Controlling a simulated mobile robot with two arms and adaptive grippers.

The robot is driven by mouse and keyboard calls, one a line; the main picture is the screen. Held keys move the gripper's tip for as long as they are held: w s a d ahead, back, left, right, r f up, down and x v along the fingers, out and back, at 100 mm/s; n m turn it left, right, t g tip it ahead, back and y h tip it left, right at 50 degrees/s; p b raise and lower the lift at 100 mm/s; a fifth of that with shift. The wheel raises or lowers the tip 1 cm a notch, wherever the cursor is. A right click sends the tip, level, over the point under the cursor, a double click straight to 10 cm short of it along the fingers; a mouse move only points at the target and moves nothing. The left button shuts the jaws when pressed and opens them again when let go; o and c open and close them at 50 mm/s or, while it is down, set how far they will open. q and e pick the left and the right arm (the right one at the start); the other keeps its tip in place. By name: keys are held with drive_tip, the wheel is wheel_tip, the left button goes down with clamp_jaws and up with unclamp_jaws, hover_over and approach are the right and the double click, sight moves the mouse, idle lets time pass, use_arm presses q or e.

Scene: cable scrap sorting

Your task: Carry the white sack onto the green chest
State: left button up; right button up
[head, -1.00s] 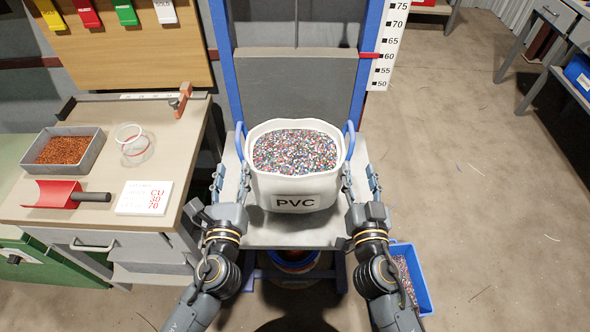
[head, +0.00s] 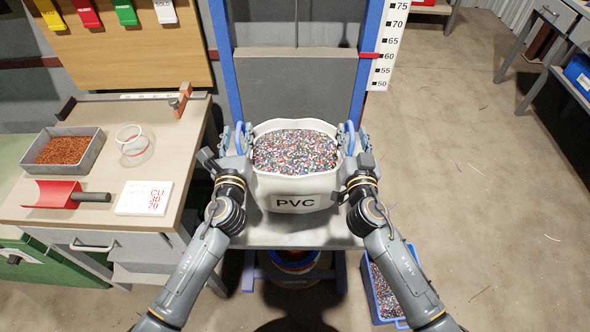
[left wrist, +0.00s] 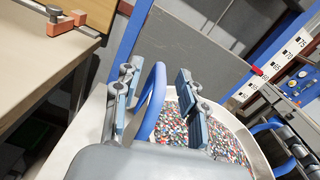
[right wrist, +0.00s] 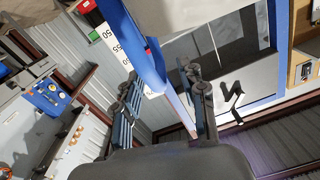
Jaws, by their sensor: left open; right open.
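The white sack (head: 295,187), marked PVC and full of multicoloured granules, stands upright on a grey platform with a blue loop handle on each side. My left gripper (head: 239,137) is open at the left handle; in the left wrist view that blue handle (left wrist: 152,97) stands between the spread fingers, with a gap visible. My right gripper (head: 354,140) is open at the right handle; in the right wrist view a blue handle (right wrist: 141,50) reaches between the fingers. A green chest (head: 62,283) shows at the lower left, mostly hidden by the bench.
The sack's grey platform (head: 285,235) stands before a blue upright frame (head: 221,60). The left bench (head: 90,222) holds a granule tray (head: 91,160), red scoop (head: 50,195), clear cup and card. A blue bin (head: 382,307) stands low right.

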use_arm(q)
drive_tip(key=shift+w, duration=1.1)
use_arm(e)
drive_tip(key=shift+w, duration=1.1)
use_arm(q)
clamp_jaws()
use_arm(e)
clamp_jaws()
use_arm(q)
drive_tip(key=shift+r, duration=0.2)
use_arm(e)
drive_tip(key=shift+r, duration=0.2)
